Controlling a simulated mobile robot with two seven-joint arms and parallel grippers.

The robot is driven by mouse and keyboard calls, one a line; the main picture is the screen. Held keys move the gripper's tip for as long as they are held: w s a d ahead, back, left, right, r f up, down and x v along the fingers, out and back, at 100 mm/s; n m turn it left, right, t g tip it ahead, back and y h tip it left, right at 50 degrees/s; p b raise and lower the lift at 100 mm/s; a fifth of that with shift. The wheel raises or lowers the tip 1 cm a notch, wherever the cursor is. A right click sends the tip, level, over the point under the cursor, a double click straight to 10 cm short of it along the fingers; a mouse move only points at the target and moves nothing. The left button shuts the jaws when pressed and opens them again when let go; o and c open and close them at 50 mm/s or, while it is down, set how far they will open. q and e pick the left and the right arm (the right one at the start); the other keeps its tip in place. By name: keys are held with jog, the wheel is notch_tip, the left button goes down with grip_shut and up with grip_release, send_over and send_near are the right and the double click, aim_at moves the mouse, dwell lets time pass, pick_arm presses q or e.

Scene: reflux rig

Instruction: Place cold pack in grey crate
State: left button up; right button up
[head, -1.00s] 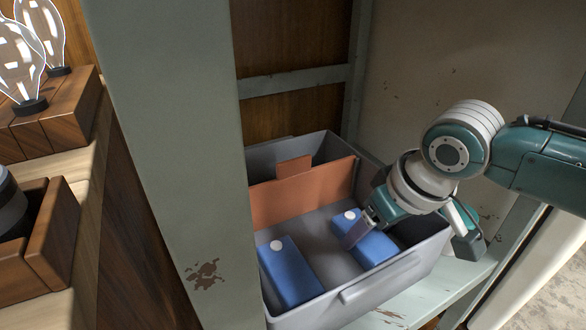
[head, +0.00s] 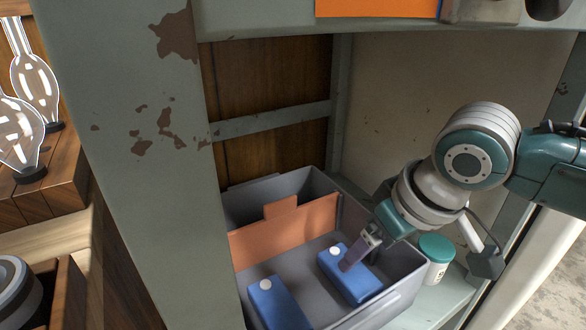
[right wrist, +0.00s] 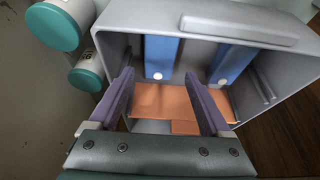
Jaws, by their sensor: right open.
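The grey crate (head: 405,290) stands on a shelf inside the cabinet, with an orange-brown divider (head: 285,232) across it. Two blue cold packs, each with a white round spot, are in its front compartment: a right one (head: 352,284) and a left one (head: 274,305). They also show in the right wrist view (right wrist: 161,57) (right wrist: 232,63). My right gripper (head: 352,258) is over the right pack, its fingers apart (right wrist: 158,84). Whether a fingertip touches the pack I cannot tell. My left gripper is out of view.
A white jar with a teal lid (head: 436,249) stands right of the crate; two teal lids (right wrist: 53,27) (right wrist: 87,74) show in the wrist view. The cabinet's green-grey post (head: 130,190) rises left of the crate. Glass bulbs (head: 35,88) stand on wooden blocks further left.

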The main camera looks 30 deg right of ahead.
jog(key=shift+n+y, duration=0.4)
jog(key=shift+n, duration=0.3)
jog(key=s+a+r, duration=0.1)
jog(key=s+a, duration=0.1)
jog(key=s, duration=0.1)
jog(key=s+a+r+p, duration=0.1)
jog(key=s+a, duration=0.1)
jog(key=s, duration=0.1)
jog(key=s+a+r, duration=0.2)
jog(key=s+a, duration=0.1)
jog(key=shift+s+p, duration=0.3)
jog(key=shift+p, duration=0.05)
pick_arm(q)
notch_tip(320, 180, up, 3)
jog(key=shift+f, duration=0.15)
pick_arm(e)
jog(key=s+r+g+h, duration=0.1)
jog(key=s+r, duration=0.1)
jog(key=s, duration=0.6)
jog(key=shift+s+d, duration=0.15)
jog(key=shift+d, duration=0.05)
jog(key=shift+r, duration=0.1)
